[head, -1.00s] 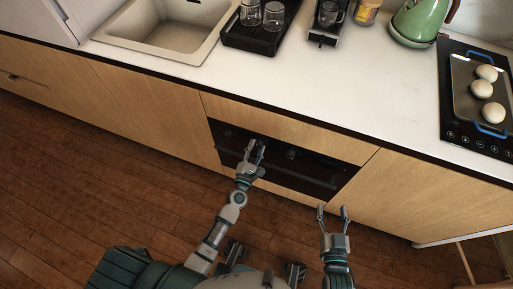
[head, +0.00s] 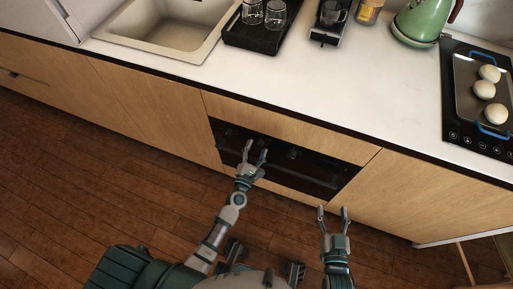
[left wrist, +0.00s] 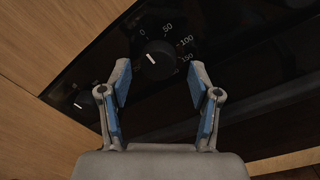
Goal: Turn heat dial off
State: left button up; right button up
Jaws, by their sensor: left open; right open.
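The black oven (head: 310,170) is set in the wooden cabinet front below the counter. In the left wrist view the heat dial (left wrist: 158,60) is a round black knob with a white pointer line, with marks 0, 50, 100 and 150 around it. The line slants toward the upper left, near the 0 side. My left gripper (head: 256,150) is open in front of the oven panel. In the left wrist view its blue-padded fingers (left wrist: 160,85) are spread to either side of the dial's lower part; contact cannot be told. My right gripper (head: 333,212) is open and empty, low before the cabinet.
A second dial (left wrist: 84,101) is left of the heat dial. On the counter are a sink (head: 165,25), a black tray with glasses (head: 262,35), a green kettle (head: 420,20) and a hob (head: 452,130) with a tray of round buns. The floor in front is clear.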

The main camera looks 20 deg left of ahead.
pick_arm(q)
jog(key=s, duration=1.1)
jog(key=shift+s+f, duration=0.2)
jog(key=shift+f, duration=0.1)
